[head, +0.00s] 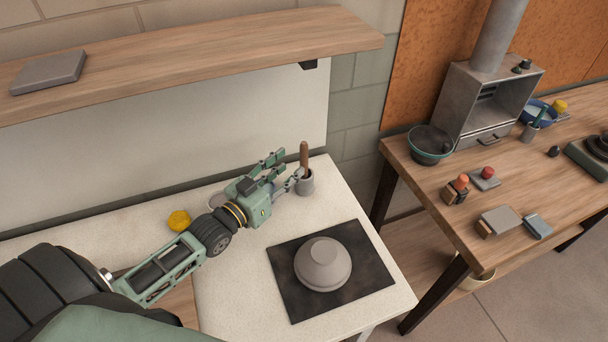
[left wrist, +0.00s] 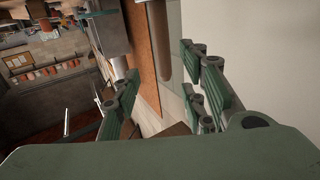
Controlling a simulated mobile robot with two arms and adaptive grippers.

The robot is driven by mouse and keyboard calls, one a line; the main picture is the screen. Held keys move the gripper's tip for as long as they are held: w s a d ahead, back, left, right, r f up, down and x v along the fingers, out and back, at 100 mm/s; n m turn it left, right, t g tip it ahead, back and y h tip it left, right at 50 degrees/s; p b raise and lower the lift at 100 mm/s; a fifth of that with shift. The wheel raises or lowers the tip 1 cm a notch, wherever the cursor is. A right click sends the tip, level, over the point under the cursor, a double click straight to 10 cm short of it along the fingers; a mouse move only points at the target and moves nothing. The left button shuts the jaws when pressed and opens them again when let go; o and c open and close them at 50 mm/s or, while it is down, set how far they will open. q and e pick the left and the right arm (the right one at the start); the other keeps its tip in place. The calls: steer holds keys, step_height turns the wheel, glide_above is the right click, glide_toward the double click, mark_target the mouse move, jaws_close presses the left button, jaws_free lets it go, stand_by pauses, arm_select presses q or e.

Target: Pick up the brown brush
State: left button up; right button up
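The brown brush (head: 304,155) stands upright in a small grey cup (head: 305,184) near the back right of the pale table; only its handle shows above the rim. My left gripper (head: 284,172) is open just left of the handle, its fingers pointing toward it. In the left wrist view, a brown upright handle (left wrist: 160,42) shows beyond and between the open fingers of the left gripper (left wrist: 163,98). The fingers do not appear closed on anything. My right gripper is not in view.
A grey bowl-like form (head: 323,264) sits on a dark mat (head: 287,296) in front of the cup. A yellow sponge-like lump (head: 179,220) lies behind my forearm. A wooden shelf (head: 200,58) overhangs the back. A wooden table (head: 422,186) with several items stands right.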

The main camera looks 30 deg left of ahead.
mark_target(301, 157)
arm_select(q)
steer(key=shift+w+f, duration=0.4)
steer(key=shift+w, duration=0.3)
steer(key=shift+w+d, duration=0.2)
steer(key=shift+w, duration=0.45)
steer(key=x, duration=0.1)
steer(key=p+x, duration=0.1)
steer(key=x, duration=0.1)
steer(key=p+x, duration=0.1)
steer(key=shift+w+a, duration=0.2)
steer(key=shift+w+d+f, duration=0.1)
steer(key=shift+w+d, duration=0.05)
steer(key=shift+w, duration=0.3)
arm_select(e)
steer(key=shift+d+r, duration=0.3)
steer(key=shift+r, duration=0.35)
arm_select(q)
steer(key=shift+c, duration=0.4)
steer(key=c, duration=0.6)
jaws_close()
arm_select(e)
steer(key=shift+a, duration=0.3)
